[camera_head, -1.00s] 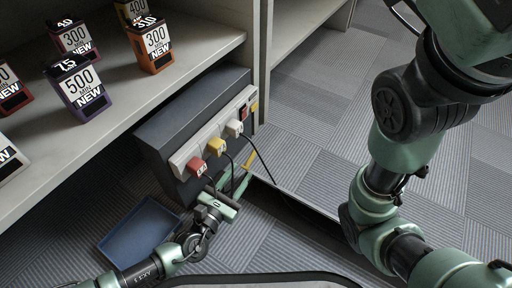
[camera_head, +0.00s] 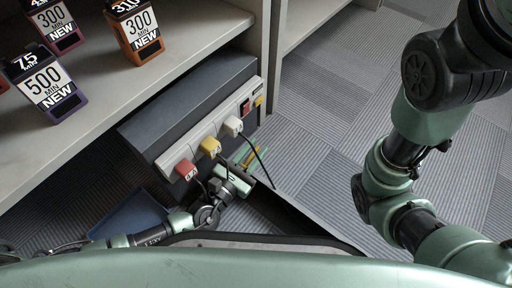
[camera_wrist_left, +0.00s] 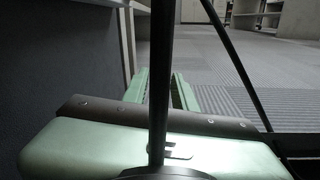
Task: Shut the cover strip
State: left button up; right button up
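A pale socket strip (camera_head: 171,155) runs along the front of a dark grey box (camera_head: 190,95) under the shelf. A red plug (camera_head: 186,169), a yellow plug (camera_head: 210,146) and a white plug (camera_head: 232,126) sit in it, with dark cables hanging down. I cannot tell for sure which part is the cover strip. My left gripper (camera_head: 247,157) is low in front of the box, near the yellow and white plugs. Its two green fingers also show in the left wrist view (camera_wrist_left: 160,90), apart with a gap between them; a black cable crosses in front. My right gripper is out of view.
A dark flat panel (camera_head: 300,218) lies right of my left gripper. A blue tray (camera_head: 130,215) is on the floor at the left. Several labelled boxes, one purple (camera_head: 47,88) and one orange (camera_head: 137,35), stand on the shelf (camera_head: 185,50).

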pick_arm(q)
grip_shut()
jog(key=shift+s+d, duration=0.2)
jog(key=shift+d, duration=0.05)
dwell(0.9)
